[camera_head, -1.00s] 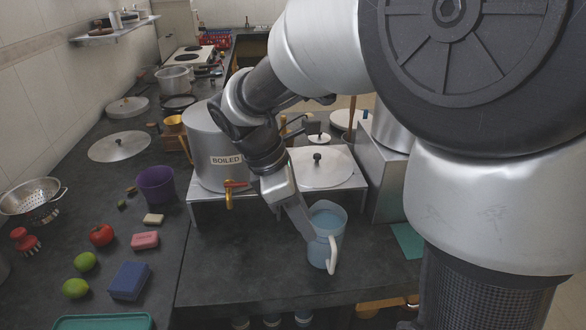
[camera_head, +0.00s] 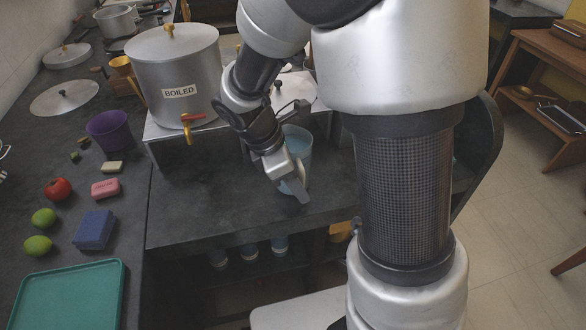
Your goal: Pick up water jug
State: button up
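The water jug (camera_head: 299,140) is a light-blue, see-through jug that stands upright on the dark counter (camera_head: 220,205), near its front edge. My gripper (camera_head: 291,190) is at the front of the jug, pointing down, where the handle side is. It covers the handle and much of the jug's lower body. I cannot tell whether the fingers are around the handle, touching it, or shut.
A large steel canister labelled BOILED (camera_head: 178,75), with a red-handled tap (camera_head: 190,125), stands on a raised stand left of the jug. A purple cup (camera_head: 110,131), blue block (camera_head: 94,230) and green tray (camera_head: 68,296) sit further left. Open floor (camera_head: 525,215) lies right.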

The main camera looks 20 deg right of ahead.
jog(key=shift+d+f, duration=0.15)
jog(key=shift+f, duration=0.2)
jog(key=shift+c, duration=0.5)
grip_shut()
jog(key=shift+r, duration=0.1)
dwell(0.6)
